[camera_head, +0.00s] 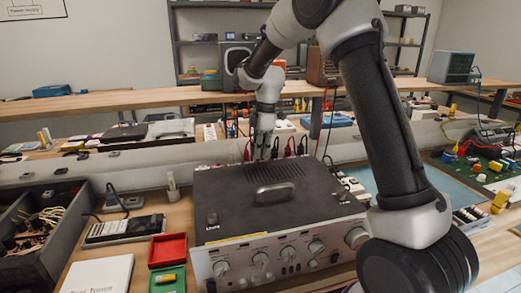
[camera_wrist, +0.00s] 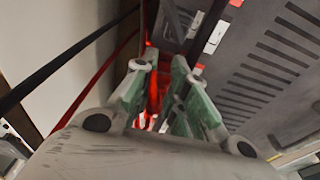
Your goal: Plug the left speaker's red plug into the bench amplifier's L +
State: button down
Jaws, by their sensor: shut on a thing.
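The bench amplifier (camera_head: 235,205), a grey box with a dark vented top and silver knobbed front, stands at the middle of the bench in the head view. Its vented top also fills the right of the wrist view (camera_wrist: 265,75). My gripper (camera_head: 264,152) points down at the amplifier's rear edge. In the wrist view my gripper (camera_wrist: 158,85) has its green-grey fingers closed around a red plug (camera_wrist: 154,95), which is mostly hidden between them. A red cable (camera_wrist: 98,82) and a black cable run past at left. Fingers and glare hide the plug's tip and the L + socket.
Red and black leads (camera_head: 290,146) rise behind the amplifier. A red tray (camera_head: 168,248) and a grey parts bin (camera_head: 62,228) are at left. A raised wooden shelf (camera_head: 130,98) crosses behind. A green circuit board (camera_head: 482,172) lies at right.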

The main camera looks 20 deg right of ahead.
jog(key=shift+f, duration=0.5)
dwell(2.1)
jog(key=c, duration=1.3)
grip_release()
jog(key=shift+c, duration=0.2)
